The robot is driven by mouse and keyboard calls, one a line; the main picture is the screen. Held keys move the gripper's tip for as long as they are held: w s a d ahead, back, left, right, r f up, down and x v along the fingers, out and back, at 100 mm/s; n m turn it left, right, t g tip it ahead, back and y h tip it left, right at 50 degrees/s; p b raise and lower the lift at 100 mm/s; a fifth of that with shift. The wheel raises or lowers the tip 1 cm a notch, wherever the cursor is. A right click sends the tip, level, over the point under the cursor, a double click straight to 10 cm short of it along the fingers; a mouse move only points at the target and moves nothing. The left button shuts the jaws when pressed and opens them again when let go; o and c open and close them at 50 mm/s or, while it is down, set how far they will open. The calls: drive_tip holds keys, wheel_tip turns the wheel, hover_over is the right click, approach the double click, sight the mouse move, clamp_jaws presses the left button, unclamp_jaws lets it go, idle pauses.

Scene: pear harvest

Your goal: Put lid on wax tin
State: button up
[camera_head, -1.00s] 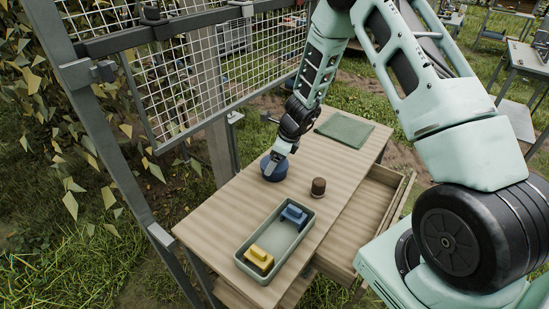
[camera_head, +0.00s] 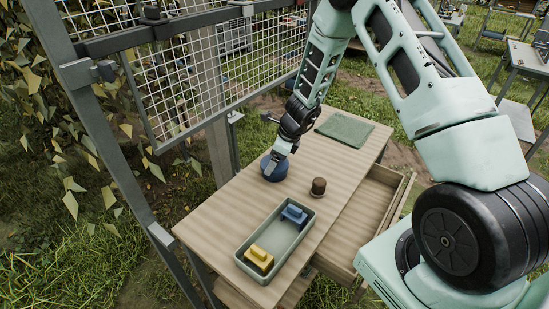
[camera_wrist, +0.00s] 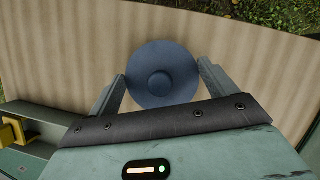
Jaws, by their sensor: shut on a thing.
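The round blue lid (camera_wrist: 150,60) with a small knob in its middle fills the space between my fingers in the wrist view. In the head view, a low round blue thing (camera_head: 279,174) is at the far left edge of the table, partly covered by my fingers. My gripper (camera_wrist: 162,72) is shut on the lid, one finger at each side of it. In the head view my gripper (camera_head: 271,168) points down at the table. I cannot tell the wax tin apart from the lid; whatever lies under the lid is hidden.
A small brown pot (camera_head: 318,187) stands close to the right of the gripper. A grey-green tray (camera_head: 243,254) with a blue and a yellow block is nearer. A folded green cloth (camera_head: 345,129) lies at the back. A drawer (camera_head: 367,212) is open at the table's right; mesh stands behind-left.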

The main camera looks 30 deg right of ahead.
drive_tip(key=shift+f+b, duration=0.55)
drive_tip(key=shift+f, duration=0.05)
drive_tip(key=o, duration=0.7)
drive_tip(key=shift+c, duration=0.2)
drive_tip(key=p+v, duration=0.7)
drive_tip(key=v, duration=0.4)
idle(0.6)
